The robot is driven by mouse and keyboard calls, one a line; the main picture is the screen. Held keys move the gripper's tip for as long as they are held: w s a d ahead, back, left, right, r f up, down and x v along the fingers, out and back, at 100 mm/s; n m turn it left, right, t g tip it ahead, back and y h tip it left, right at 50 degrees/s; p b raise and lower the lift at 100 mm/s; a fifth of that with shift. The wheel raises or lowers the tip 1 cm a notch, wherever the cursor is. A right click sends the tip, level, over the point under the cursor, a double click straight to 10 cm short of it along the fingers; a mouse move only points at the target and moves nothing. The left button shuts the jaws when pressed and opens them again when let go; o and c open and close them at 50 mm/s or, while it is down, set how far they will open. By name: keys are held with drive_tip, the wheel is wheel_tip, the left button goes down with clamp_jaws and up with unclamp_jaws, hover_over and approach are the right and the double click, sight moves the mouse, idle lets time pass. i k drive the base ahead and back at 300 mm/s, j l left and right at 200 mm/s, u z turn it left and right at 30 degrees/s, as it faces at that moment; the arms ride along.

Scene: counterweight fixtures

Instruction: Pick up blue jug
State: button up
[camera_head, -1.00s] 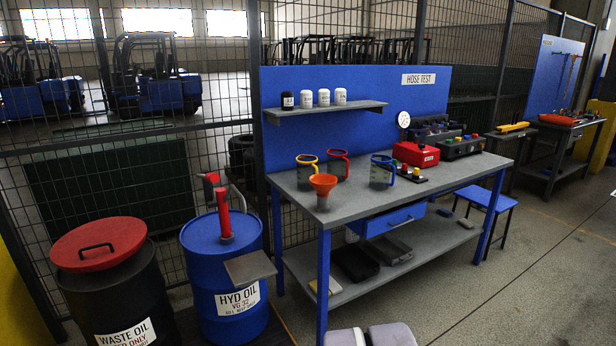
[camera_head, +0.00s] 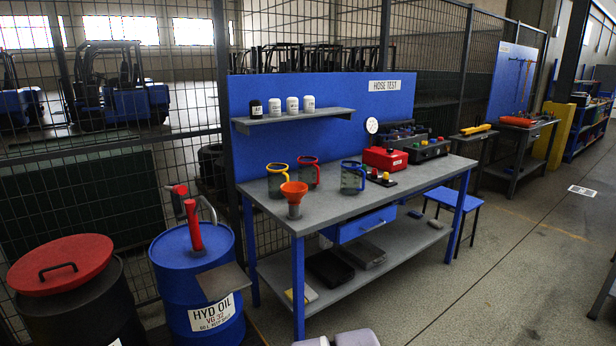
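The blue jug (camera_head: 352,178) is a clear jug with a blue rim and a blue handle on its right side. It stands upright on the grey workbench top (camera_head: 330,207), left of the red box. A yellow-rimmed jug (camera_head: 276,181) and a red-rimmed jug (camera_head: 308,173) stand to its left. An orange funnel (camera_head: 294,192) stands in front of those two. Two rounded grey-white shapes at the bottom edge may be parts of my arm. My gripper's fingers do not show.
A blue oil drum (camera_head: 197,280) with a red hand pump and a red-lidded waste drum (camera_head: 62,265) stand left of the bench. A shelf (camera_head: 290,119) with several small bottles hangs above it. A blue stool (camera_head: 455,198) stands at the right. The floor in front is clear.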

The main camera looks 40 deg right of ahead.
sight(352, 171)
drive_tip(key=z, duration=1.35)
